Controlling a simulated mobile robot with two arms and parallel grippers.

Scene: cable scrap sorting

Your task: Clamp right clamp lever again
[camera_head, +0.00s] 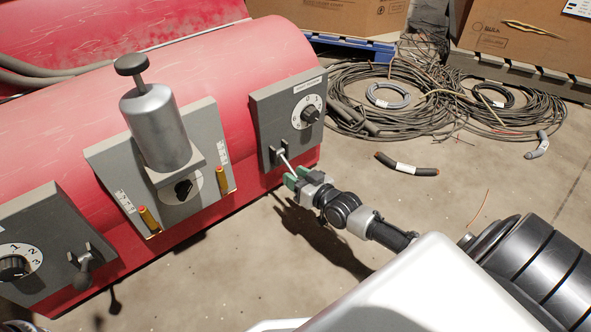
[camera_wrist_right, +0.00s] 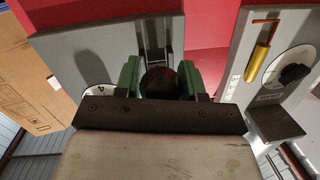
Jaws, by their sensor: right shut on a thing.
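The right clamp lever (camera_head: 285,161) is a thin metal rod on a grey panel (camera_head: 262,107) at the right end of the red machine. My right gripper (camera_head: 293,181) is at the lever's outer end, its green fingers shut on it. In the right wrist view, the lever's dark round knob (camera_wrist_right: 160,82) sits between the green fingers of the right gripper (camera_wrist_right: 160,76). The rod points from its bracket outward and down toward the gripper. The gripper hides the knob in the head view. My left gripper is not in view.
A numbered dial (camera_head: 309,113) is above the lever. A silver cylinder (camera_head: 156,127) with a black knob stands on the middle panel, and another lever (camera_head: 85,275) is at lower left. Cable coils (camera_head: 400,105) lie on the floor behind; the floor beside the gripper is clear.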

